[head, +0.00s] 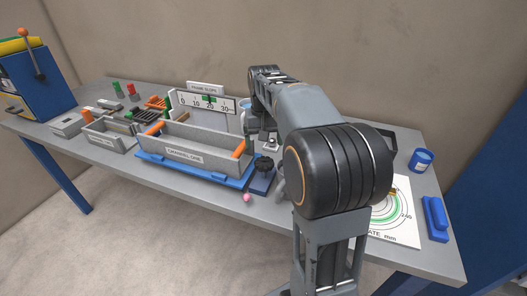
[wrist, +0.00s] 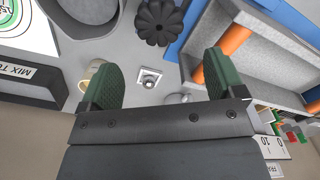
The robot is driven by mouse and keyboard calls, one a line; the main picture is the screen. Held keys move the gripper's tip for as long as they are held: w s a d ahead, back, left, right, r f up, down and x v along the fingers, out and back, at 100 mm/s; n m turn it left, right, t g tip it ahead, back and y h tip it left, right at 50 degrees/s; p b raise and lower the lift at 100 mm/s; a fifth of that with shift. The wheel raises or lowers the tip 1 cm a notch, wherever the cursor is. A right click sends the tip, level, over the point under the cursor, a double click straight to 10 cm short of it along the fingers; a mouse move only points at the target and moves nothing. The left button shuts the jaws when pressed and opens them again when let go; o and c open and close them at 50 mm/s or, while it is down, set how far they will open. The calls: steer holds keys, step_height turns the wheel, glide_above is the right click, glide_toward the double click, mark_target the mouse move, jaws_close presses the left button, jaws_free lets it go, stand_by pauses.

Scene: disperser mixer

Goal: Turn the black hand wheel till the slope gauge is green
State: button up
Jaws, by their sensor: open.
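The black hand wheel (head: 263,164) sits on a blue block at the right end of the channel's blue base. In the wrist view the lobed wheel (wrist: 159,21) lies beyond my fingertips, apart from them. My gripper (wrist: 163,62) is open, with green-padded fingers wide apart and nothing between them. In the head view my arm hides most of it. The slope gauge (head: 217,104) stands behind the channel, with a scale from 0 to 30. A green patch shows near 20; its pointer is too small to read.
The grey channel (head: 183,151) with orange rollers lies left of the wheel. A small plate with a metal knob (wrist: 149,77) shows between my fingers, farther off. A blue tin (head: 421,160) and a blue block (head: 435,218) stand at the right. A pink ball (head: 247,197) shows at the front edge.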

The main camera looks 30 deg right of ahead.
step_height(320, 180, up, 6)
steer(key=shift+r+p, duration=0.2)
steer(key=shift+p, duration=0.25)
stand_by(0.3)
steer(key=shift+n+t, duration=0.4)
steer(key=shift+t, duration=0.2)
steer(key=f, duration=0.2)
steer(key=s+a+f, duration=0.1)
steer(key=f, duration=0.1)
steer(key=s+a+f+p, duration=0.1)
steer(key=shift+s+f, duration=0.25)
steer(key=shift+f, duration=0.15)
steer(key=s+a+n+t+p, duration=0.2)
steer(key=s+a+p, duration=0.2)
steer(key=s+a, duration=0.4)
steer(key=shift+s+a+f+n+p, duration=0.15)
steer(key=shift+s+f+n+p, duration=0.25)
steer(key=shift+s, duration=2.55)
